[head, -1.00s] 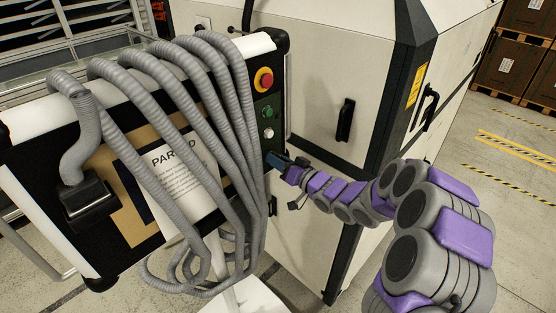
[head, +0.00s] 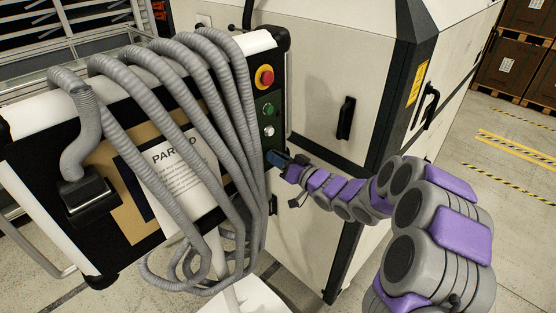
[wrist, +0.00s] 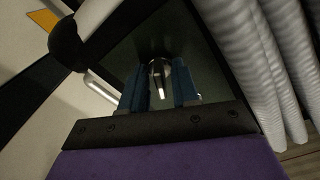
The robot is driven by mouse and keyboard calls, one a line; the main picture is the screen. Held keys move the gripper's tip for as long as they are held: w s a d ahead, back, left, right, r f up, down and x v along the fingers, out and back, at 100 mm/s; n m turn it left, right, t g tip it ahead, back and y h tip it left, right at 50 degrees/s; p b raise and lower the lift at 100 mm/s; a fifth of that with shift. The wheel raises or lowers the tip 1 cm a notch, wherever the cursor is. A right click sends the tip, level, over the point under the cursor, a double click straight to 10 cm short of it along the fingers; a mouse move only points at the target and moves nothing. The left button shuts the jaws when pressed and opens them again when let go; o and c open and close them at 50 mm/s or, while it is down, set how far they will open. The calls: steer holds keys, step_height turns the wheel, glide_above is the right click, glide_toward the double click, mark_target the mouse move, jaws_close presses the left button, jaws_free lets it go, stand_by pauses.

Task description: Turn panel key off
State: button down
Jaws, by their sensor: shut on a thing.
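The control panel (head: 270,112) stands upright, with its narrow right side facing me. The panel key (wrist: 158,78) is a small bright metal piece on the dark panel face in the wrist view. My gripper (wrist: 160,88) has its two blue fingers on either side of the key and is shut on it. In the head view my gripper (head: 276,158) is at the lower part of the panel's side, below the buttons. There the key itself is hidden behind the fingers.
A red stop button (head: 264,77), a green button (head: 267,109) and a white button (head: 269,131) sit above my gripper. Grey hoses (head: 215,90) hang over the panel just left. A white cabinet (head: 335,70) stands behind. Open floor (head: 500,160) lies to the right.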

steer(key=n+b, duration=0.1)
steer(key=n, duration=0.1)
steer(key=n+b, duration=0.1)
steer(key=b, duration=0.1)
steer(key=shift+d+f+n, duration=0.1)
steer(key=shift+f+n, duration=0.2)
steer(key=shift+n, duration=0.1)
steer(key=n+b, duration=0.3)
steer(key=shift+n, duration=0.4)
steer(key=shift+r+n+g+b, duration=0.15)
steer(key=shift+n+b, duration=0.7)
steer(key=shift+n, duration=0.2)
steer(key=shift+r+n+g+b, duration=0.1)
steer(key=shift+n+g+b, duration=0.05)
steer(key=shift+n+b, duration=0.8)
steer(key=c, duration=1.2)
jaws_free()
steer(key=shift+w, duration=0.1)
steer(key=v, duration=1.7)
steer(key=shift+d+f+p, duration=0.1)
steer(key=shift+f+p, duration=0.2)
